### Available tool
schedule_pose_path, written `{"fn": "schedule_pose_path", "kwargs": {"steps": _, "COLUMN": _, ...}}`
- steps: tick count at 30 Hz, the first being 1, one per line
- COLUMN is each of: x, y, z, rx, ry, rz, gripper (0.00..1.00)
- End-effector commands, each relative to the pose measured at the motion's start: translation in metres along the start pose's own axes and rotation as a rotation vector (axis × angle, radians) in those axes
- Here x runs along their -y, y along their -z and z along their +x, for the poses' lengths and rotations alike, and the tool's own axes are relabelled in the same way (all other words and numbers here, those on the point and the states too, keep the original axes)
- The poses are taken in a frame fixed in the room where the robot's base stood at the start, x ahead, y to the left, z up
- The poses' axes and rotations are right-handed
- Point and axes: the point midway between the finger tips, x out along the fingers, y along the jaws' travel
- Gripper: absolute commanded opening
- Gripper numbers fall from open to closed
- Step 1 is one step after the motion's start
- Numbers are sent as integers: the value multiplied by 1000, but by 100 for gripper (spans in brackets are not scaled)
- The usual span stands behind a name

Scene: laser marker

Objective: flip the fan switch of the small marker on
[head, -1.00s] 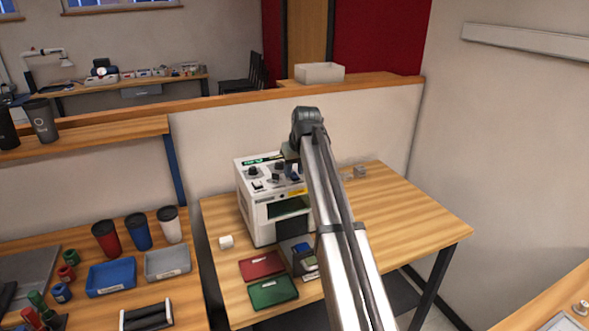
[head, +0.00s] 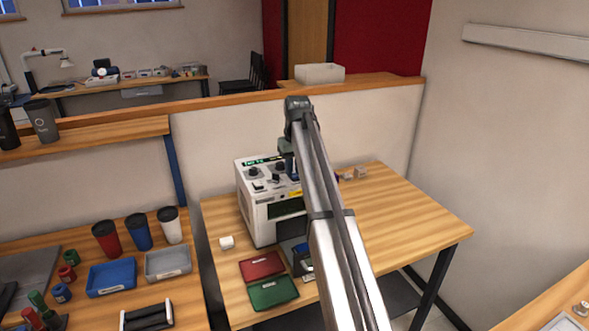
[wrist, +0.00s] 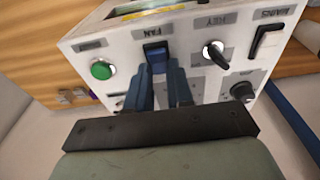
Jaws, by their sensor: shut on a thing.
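The small marker (head: 262,213) is a white box on the wooden table, with knobs and switches on its sloping top panel. In the wrist view its panel (wrist: 110,48) fills the upper part. The fan switch (wrist: 156,50) is a dark blue rocker under the FAN label. My gripper (wrist: 159,68) has blue fingers that reach the switch from below and close on its near end. The fingertips partly hide it, so its on or off position cannot be told. In the head view my arm covers the panel's right side.
Red (head: 262,265) and green (head: 273,292) trays lie in front of the marker. The table's right side is clear.

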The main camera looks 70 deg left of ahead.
Motion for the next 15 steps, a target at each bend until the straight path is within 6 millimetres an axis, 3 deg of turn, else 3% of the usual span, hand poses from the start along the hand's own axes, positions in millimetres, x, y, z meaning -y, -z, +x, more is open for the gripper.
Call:
{"fn": "schedule_pose_path", "kwargs": {"steps": 14, "x": 0, "y": 2, "z": 1, "rx": 62, "ry": 0, "rz": 0, "gripper": 0}}
{"fn": "schedule_pose_path", "kwargs": {"steps": 15, "x": 0, "y": 2, "z": 1, "rx": 62, "ry": 0, "rz": 0, "gripper": 24}}
